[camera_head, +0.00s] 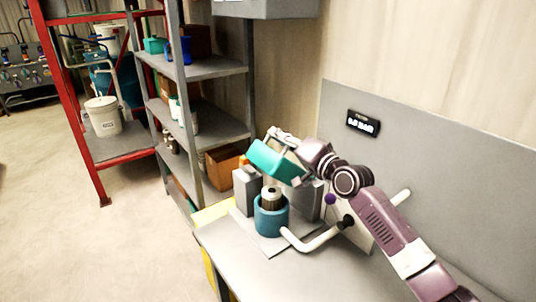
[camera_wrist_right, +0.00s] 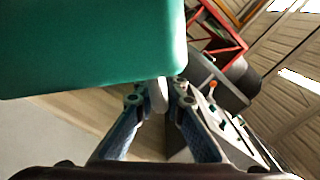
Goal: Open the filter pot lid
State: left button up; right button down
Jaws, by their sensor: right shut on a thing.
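My right gripper (camera_head: 283,140) is at the lid's upper edge and is shut on the lid's pale handle. In the right wrist view the lid fills the upper left, and the fingers (camera_wrist_right: 158,97) close around the pale handle piece. My left gripper is not in view.
Grey blocks (camera_head: 247,190) flank the pot. A pale pipe (camera_head: 312,242) with a black knob runs from it to the right. A grey shelf (camera_head: 210,68) stands close behind at left, and a display (camera_head: 363,123) is on the back panel. The bench front (camera_head: 310,285) is clear.

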jog(key=w+d+r+m+b, duration=0.1)
jog(key=w+d+m+b, duration=0.1)
jog(key=w+d+m, duration=0.2)
jog(key=w+d+r+m+b, duration=0.1)
jog(key=w+d+m+b, duration=0.2)
jog(key=d, duration=0.6)
jog(key=shift+w+r+m, duration=0.35)
jog(key=shift+w+m, duration=0.45)
jog(key=shift+m, duration=0.6)
jog(key=c, duration=2)
grip_release()
jog(key=shift+a, duration=0.1)
